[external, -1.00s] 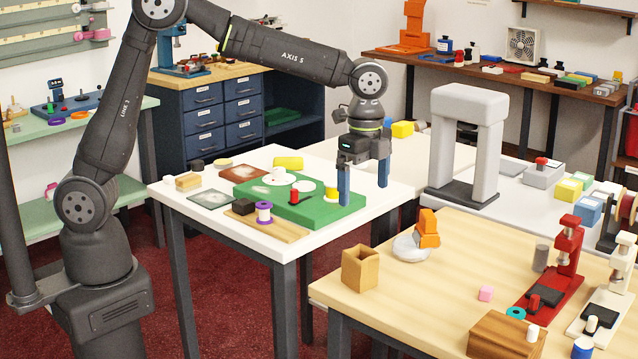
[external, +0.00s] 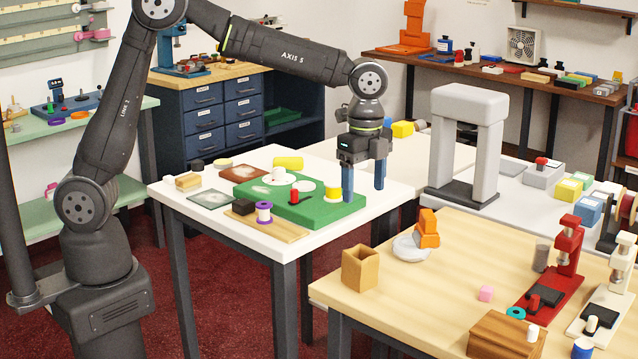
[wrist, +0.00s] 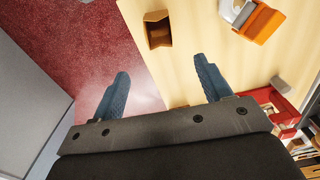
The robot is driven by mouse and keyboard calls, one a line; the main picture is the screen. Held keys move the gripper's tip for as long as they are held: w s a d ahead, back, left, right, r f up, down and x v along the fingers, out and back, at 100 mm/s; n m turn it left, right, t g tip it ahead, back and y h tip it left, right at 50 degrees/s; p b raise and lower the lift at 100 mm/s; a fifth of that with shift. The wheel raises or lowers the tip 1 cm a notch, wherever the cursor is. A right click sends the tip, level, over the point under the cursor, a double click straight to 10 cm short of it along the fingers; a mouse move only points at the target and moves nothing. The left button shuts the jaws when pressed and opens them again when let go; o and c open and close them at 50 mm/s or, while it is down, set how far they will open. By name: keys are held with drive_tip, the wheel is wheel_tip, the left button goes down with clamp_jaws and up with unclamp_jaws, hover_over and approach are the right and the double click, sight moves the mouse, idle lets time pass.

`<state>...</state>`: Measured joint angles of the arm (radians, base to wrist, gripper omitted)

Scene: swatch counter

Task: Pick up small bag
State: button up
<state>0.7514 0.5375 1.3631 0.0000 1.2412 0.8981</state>
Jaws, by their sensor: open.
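A small tan open-topped container, which looks like the small bag (external: 360,269), stands upright near the left corner of the light wood table. It also shows at the top of the wrist view as a brown open-topped shape (wrist: 157,32). My gripper (external: 364,189) is open and empty, pointing down above the right side of the white table, up and left of the bag in the external view. In the wrist view, my two blue fingers (wrist: 163,72) are apart with nothing between them, and the bag lies beyond their tips.
A green board (external: 330,212) lies below my gripper's left.

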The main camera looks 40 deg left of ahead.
drive_tip(key=m, duration=0.1)
approach(360, 268)
drive_tip(key=w+f, duration=0.1)
drive_tip(key=f, duration=0.2)
drive_tip(key=w+a+f, duration=0.1)
drive_tip(key=f, duration=0.3)
drive_tip(key=w+a+f, duration=0.1)
drive_tip(key=f, duration=0.2)
drive_tip(key=shift+a+f, duration=0.15)
drive_tip(key=shift+c, duration=0.4)
drive_tip(key=c, duration=1)
